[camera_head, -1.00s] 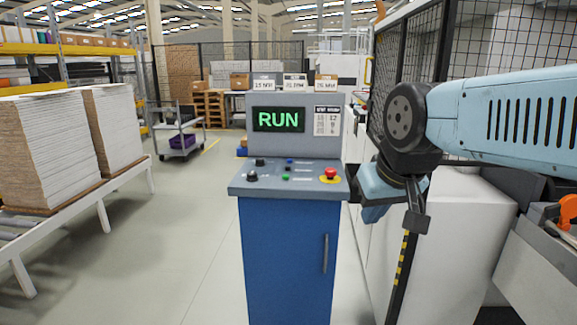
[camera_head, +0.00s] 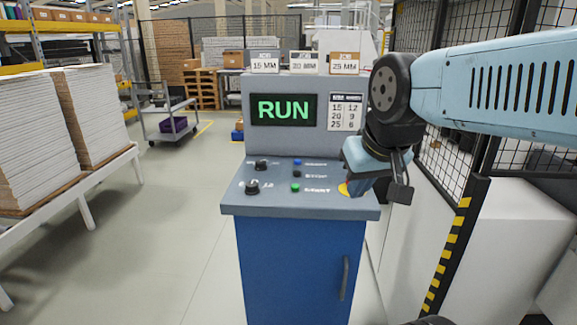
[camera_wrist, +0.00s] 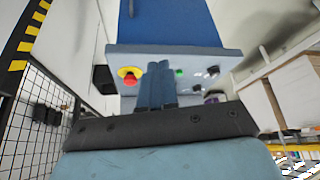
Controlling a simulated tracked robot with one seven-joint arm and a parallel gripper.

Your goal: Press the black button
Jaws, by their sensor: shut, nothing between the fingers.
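The black button (camera_head: 296,174) is on the sloping top of the blue and grey control console (camera_head: 235,209), between a blue button (camera_head: 297,162) above and a green button (camera_head: 295,187) below. My gripper (camera_head: 356,187) is shut and empty over the panel's right side, right of the black button. It covers most of the red emergency stop, leaving some yellow base showing. In the wrist view my shut fingers (camera_wrist: 156,86) point toward the panel, between the red emergency stop (camera_wrist: 130,79) and the green button (camera_wrist: 179,72). I cannot make out the black button there.
Two dark knobs (camera_head: 252,188) sit left of the buttons. The console screen (camera_head: 283,109) reads RUN. A mesh fence with a striped post (camera_head: 454,246) is at the right. Stacked panels (camera_head: 88,120) are at the left, with open floor between.

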